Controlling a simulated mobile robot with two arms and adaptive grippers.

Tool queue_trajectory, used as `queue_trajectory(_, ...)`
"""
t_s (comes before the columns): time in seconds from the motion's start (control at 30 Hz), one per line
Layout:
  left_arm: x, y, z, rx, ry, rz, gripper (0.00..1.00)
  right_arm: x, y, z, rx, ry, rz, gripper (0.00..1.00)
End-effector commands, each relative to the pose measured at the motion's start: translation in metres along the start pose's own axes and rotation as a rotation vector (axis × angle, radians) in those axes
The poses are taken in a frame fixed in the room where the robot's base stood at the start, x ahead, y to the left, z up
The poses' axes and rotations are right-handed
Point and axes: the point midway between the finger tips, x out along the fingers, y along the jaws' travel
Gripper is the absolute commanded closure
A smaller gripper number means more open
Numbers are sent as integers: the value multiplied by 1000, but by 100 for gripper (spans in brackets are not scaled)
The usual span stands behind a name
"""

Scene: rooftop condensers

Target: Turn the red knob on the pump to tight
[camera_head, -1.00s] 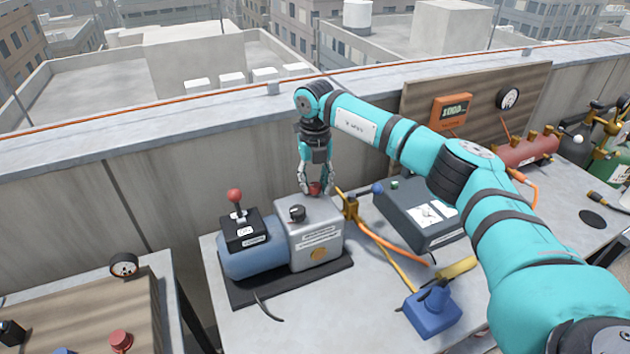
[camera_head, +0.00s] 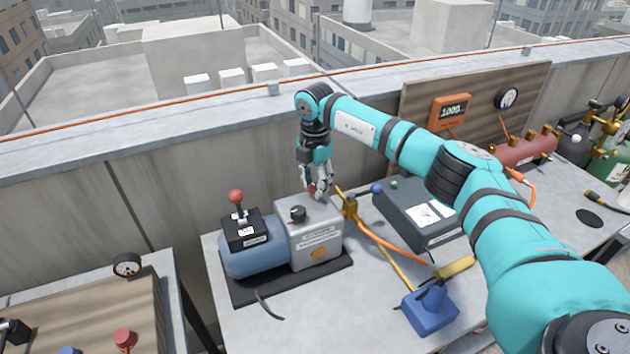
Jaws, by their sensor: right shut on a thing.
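The pump (camera_head: 257,259) is a blue motor joined to a grey box (camera_head: 316,246) on a dark base. The red knob (camera_head: 313,188) sits at the top back edge of the grey box, partly hidden by fingers. My right gripper (camera_head: 318,190) reaches down from above and is shut on the red knob. A black knob (camera_head: 298,213) is on top of the grey box, in front of the gripper. My left gripper is not in view.
A concrete parapet (camera_head: 150,150) runs behind.

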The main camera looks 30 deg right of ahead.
Motion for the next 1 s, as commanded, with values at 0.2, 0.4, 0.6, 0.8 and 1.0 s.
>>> queue_trajectory(0.2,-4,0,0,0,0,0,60,-4,2,2,128,-3,8,100)
queue_trajectory(0.4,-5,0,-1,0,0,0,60,-3,2,2,196,-3,9,100)
queue_trajectory(0.6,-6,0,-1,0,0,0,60,-3,2,2,222,-3,9,100)
queue_trajectory(0.8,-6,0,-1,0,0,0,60,-3,2,2,225,-3,9,100)
queue_trajectory(1.0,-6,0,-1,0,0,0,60,-3,1,2,224,-3,8,66)
